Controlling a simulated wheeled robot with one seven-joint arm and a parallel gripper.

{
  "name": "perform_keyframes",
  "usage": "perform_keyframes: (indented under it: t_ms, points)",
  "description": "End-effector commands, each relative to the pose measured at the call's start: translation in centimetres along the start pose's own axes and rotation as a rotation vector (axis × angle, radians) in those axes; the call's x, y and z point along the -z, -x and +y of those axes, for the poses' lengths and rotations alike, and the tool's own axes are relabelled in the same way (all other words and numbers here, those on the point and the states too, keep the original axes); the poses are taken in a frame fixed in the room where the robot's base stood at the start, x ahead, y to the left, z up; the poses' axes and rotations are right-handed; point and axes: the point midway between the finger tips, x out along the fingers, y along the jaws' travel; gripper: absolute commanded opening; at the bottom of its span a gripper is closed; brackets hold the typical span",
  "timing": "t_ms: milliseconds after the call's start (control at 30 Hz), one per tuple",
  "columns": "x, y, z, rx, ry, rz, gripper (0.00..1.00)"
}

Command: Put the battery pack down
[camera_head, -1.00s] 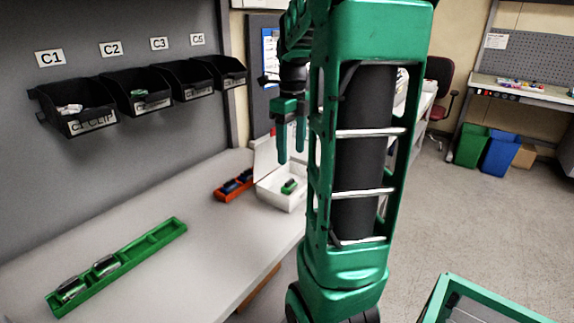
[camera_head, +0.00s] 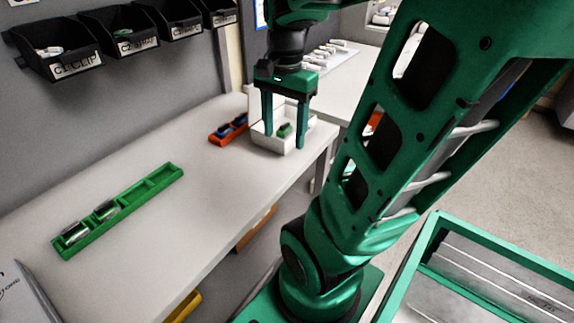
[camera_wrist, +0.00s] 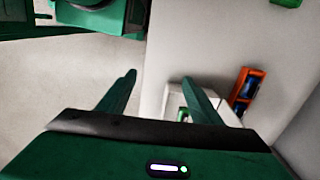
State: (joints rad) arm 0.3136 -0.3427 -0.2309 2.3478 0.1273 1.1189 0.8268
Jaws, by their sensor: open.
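My gripper (camera_head: 284,140) is open, fingers pointing down, in front of and partly over the white box at the far end of the bench. Nothing shows between its fingers, and they look empty in the wrist view (camera_wrist: 158,77). A small green-topped pack (camera_head: 284,130) sits inside the open white box (camera_head: 283,149); I cannot tell whether it is the battery pack. A long green tray (camera_head: 165,177) on the bench holds two silver-and-dark packs, one (camera_head: 75,233) at its near end and one (camera_head: 106,210) beside it. Its far slots look empty.
An orange-red tray (camera_head: 219,139) with blue items stands left of the white box. Black labelled bins (camera_head: 60,62) hang on the grey wall. A green-framed bin (camera_head: 425,245) is at the lower right. The bench (camera_head: 215,185) between the green tray and the box is clear.

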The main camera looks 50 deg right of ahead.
Motion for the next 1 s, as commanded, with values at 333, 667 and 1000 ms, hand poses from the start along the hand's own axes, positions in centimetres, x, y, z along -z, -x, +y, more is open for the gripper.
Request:
perform_keyframes:
  t_ms: [333,667,1000]
  points:
    - [-4.7,-3.8,4.7,-0.007,0.752,0.000,0.59]
    - [-5.6,-4.6,5.7,-0.010,0.922,0.001,0.59]
    - [-5.6,-4.6,5.7,-0.010,0.919,0.000,0.59]
